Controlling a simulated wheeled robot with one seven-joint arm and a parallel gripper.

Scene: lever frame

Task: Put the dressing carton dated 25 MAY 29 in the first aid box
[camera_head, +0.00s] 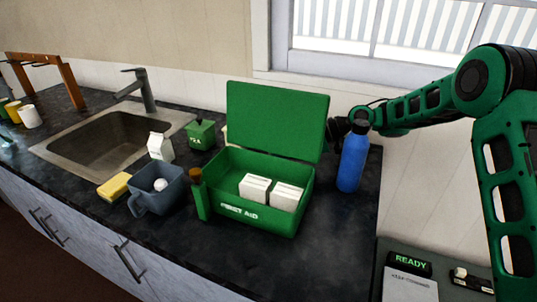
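The first aid box (232,213) is green and stands with its lid (277,118) raised on the dark counter. Two white blocks, a left one (255,187) and a right one (287,195), sit inside it. They look like cartons, but I can read no date on either. My gripper (341,127) is at the right edge of the lid, just behind the top of a blue bottle (352,160). Its fingers are dark and partly hidden, so I cannot tell whether they are open or hold anything.
A READY device (410,262) lies right.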

